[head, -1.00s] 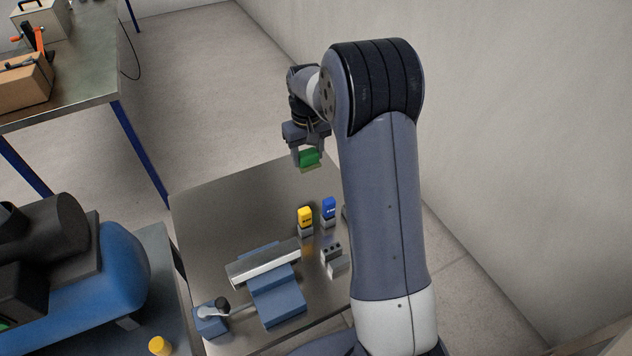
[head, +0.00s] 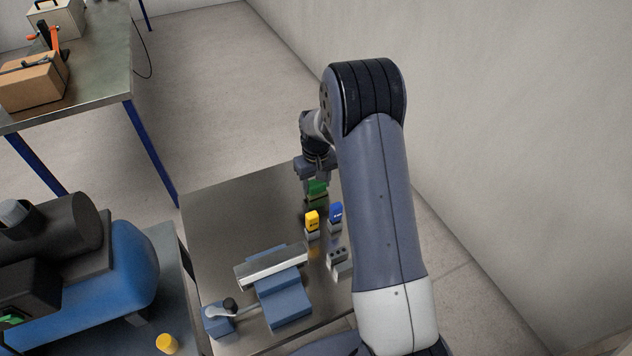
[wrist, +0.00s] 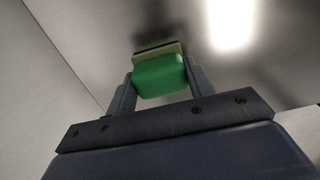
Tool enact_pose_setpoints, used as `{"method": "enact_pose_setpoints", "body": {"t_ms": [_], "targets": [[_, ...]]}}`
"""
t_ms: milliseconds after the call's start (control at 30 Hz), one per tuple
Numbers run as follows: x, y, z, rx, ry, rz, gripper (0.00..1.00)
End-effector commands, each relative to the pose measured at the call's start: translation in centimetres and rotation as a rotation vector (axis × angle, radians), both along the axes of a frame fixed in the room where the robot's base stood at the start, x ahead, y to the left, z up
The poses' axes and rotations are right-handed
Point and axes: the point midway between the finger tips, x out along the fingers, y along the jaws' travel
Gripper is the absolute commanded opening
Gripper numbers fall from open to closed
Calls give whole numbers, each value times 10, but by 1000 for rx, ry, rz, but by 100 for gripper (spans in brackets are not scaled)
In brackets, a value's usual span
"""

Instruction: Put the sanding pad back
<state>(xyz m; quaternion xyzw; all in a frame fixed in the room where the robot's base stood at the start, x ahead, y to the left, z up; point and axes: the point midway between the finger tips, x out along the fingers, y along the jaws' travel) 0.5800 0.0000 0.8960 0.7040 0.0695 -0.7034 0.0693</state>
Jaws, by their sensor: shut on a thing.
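The green sanding pad (head: 318,187) is between the fingers of my gripper (head: 316,183), at the far right part of the metal table (head: 225,215). My gripper is shut on it. In the wrist view the green pad (wrist: 160,75) sits between both fingers of my gripper (wrist: 160,80), with a tan layer on its far side and a dark patch beyond. In the head view something grey-green shows just below the pad; I cannot tell whether they touch. A yellow pad (head: 312,220) and a blue pad (head: 335,212) stand upright on small grey holders nearer the camera.
A grey block with holes (head: 338,260) stands on the table's right side. A blue fixture with a metal bar (head: 275,270) and a clamp with a lever (head: 222,315) are at the front. The table's left rear is clear. A blue machine (head: 125,270) stands left.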

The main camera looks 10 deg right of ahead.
Motion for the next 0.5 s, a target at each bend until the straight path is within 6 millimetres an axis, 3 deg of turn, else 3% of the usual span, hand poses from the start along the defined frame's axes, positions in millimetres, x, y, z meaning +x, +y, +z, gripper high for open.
{"method": "enact_pose_setpoints", "body": {"t_ms": [33,67,100,300,500], "targets": [[0,0,-3,0,0,0,29],[0,0,-3,0,0,0,51],[0,0,-2,0,0,0,54],[0,0,-2,0,0,0,71],[0,0,-2,0,0,0,72]]}}
